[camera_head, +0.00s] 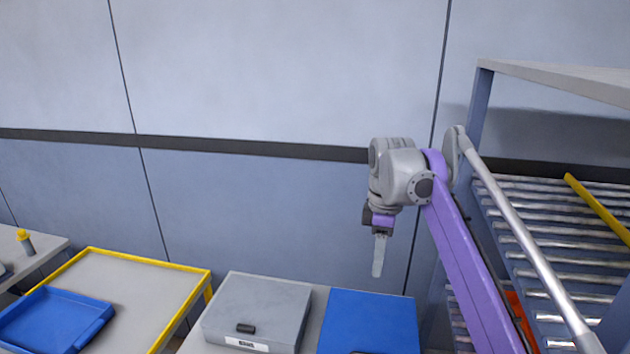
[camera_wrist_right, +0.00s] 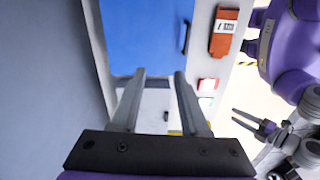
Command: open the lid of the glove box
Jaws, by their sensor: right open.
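The pictures do not settle which box is the glove box. A closed grey box (camera_head: 258,303) with a dark handle and a white label stands at bottom centre in the head view. A blue box or lid (camera_head: 368,322) lies right of it. In the right wrist view the blue one (camera_wrist_right: 148,35) has a dark handle, and the grey one (camera_wrist_right: 152,105) shows between my fingers. My right gripper (camera_head: 379,262) points down, open and empty, above the far side of the blue one; its fingers are apart in the wrist view (camera_wrist_right: 160,74). What looks like my left gripper (camera_wrist_right: 246,120) shows small at right there.
A blue tray (camera_head: 90,318) lies on a yellow-edged table (camera_head: 135,290) at left. A yellow-capped bottle (camera_head: 25,241) stands farther left. A roller rack (camera_head: 560,250) stands at right. A labelled orange-red item (camera_wrist_right: 224,32) lies beside the blue box. The wall is close behind.

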